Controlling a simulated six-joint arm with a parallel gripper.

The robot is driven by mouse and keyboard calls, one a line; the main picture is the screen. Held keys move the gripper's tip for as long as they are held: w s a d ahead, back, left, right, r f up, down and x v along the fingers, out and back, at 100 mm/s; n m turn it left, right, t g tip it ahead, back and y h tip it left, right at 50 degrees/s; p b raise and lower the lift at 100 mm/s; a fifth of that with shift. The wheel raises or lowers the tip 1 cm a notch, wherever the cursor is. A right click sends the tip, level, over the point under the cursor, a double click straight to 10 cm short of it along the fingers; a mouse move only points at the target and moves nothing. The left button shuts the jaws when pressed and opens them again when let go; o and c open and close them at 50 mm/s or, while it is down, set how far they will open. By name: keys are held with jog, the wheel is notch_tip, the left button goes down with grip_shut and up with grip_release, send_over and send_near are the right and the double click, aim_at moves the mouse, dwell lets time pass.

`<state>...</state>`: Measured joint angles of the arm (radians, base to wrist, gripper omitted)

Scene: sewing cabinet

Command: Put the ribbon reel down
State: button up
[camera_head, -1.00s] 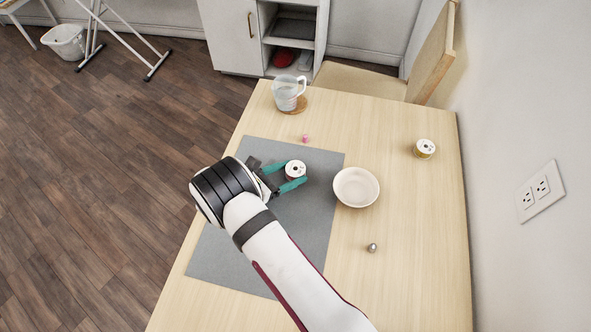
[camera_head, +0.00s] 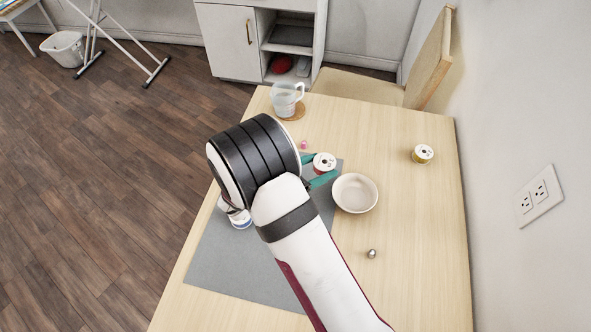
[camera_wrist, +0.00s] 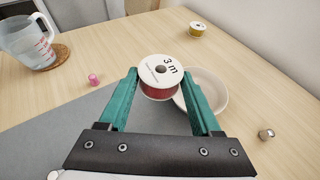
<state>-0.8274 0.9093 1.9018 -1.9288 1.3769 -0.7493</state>
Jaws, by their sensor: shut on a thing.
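The ribbon reel (camera_head: 324,163) has a white top marked "3 m" and red ribbon around its side. It also shows in the wrist view (camera_wrist: 160,88), upright between the teal fingers. My gripper (camera_head: 318,168) is shut on it, with a finger on each side. In the head view the reel appears over the far right corner of the grey mat (camera_head: 255,260), behind the bowl (camera_head: 355,208). The reel's underside is hidden, and I cannot tell its exact height over the table.
A measuring jug (camera_head: 286,99) stands on a round coaster. A pink spool (camera_head: 304,145), a yellow reel (camera_head: 423,153) and a silver thimble (camera_head: 372,253) stand on the table (camera_head: 420,270).

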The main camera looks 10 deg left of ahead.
jog(key=d+r, duration=0.3)
jog(key=d, duration=0.1)
jog(key=m+g+h, duration=0.3)
send_over(416, 202)
jog(key=f, duration=0.2)
notch_tip(416, 202, down, 9)
jog(key=shift+f, duration=0.2)
jog(key=shift+f, duration=0.15)
jog(key=o, duration=1.3)
